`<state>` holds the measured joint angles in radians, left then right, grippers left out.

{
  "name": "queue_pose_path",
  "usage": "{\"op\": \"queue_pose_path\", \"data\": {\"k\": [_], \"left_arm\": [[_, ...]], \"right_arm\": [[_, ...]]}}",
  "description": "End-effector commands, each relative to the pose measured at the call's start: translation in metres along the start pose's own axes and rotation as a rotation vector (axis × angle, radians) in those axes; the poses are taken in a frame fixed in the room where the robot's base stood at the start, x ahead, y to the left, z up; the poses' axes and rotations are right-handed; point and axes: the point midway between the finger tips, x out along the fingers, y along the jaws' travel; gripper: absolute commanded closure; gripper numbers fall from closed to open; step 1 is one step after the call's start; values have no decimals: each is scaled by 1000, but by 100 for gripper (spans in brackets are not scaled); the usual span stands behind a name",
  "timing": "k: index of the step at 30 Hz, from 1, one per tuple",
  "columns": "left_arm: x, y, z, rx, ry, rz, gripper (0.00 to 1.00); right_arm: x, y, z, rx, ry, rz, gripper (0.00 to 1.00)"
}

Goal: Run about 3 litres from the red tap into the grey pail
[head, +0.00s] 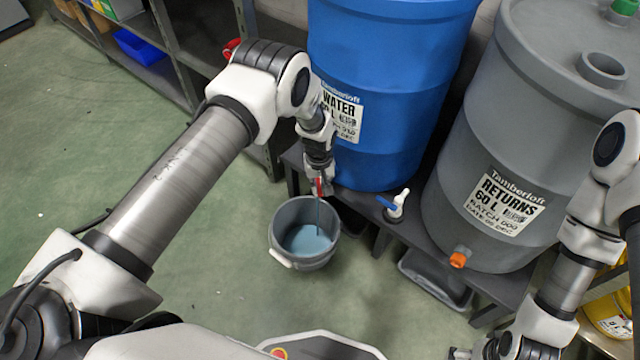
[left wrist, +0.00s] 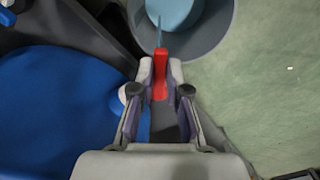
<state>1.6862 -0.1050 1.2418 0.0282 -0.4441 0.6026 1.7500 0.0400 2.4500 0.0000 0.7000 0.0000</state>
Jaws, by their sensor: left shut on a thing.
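The grey pail (head: 314,263) stands on the floor below the blue water drum, with bluish water (head: 306,239) in its bottom. A thin stream (head: 317,216) falls from the red tap (head: 319,188) into it. My left gripper (head: 320,180) is shut on the red tap handle, which also shows between the fingers in the left wrist view (left wrist: 159,78). The stream and the pail (left wrist: 222,25) appear beyond it there. The tap's body is mostly hidden by my gripper. My right gripper (head: 480,350) is low at the right, partly cut off, its fingers unclear.
The blue drum (head: 385,80) and the grey returns drum (head: 480,130) stand on a dark bench. A blue-handled tap (head: 394,205) and an orange outlet (head: 459,259) stick out in front. A dark tray (head: 435,282) lies below. Open green floor is at left.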

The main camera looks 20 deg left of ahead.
Motion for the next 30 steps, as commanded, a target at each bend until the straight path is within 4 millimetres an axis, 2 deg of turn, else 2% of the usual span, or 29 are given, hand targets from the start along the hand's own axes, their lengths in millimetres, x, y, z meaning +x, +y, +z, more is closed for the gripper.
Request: {"op": "queue_pose_path", "data": {"k": [8, 9, 11, 19, 22, 26, 30], "left_arm": [[0, 0, 0, 0, 0, 0, 100], [0, 0, 0, 0, 0, 0, 79], [0, 0, 0, 0, 0, 0, 60], [0, 0, 0, -1, 0, 0, 60], [-6, 0, -1, 0, 1, 0, 60], [-29, 1, -1, 0, 3, 2, 60], [-66, 0, -1, -1, 4, 1, 60]], "right_arm": [[0, 0, 0, 0, 0, 0, 10], [0, 0, 0, 0, 0, 0, 10], [0, 0, 0, 0, 0, 0, 10], [0, 0, 0, 0, 0, 0, 10], [0, 0, 0, 0, 0, 0, 10], [0, 0, 0, 0, 0, 0, 10], [0, 0, 0, 0, 0, 0, 10]]}}
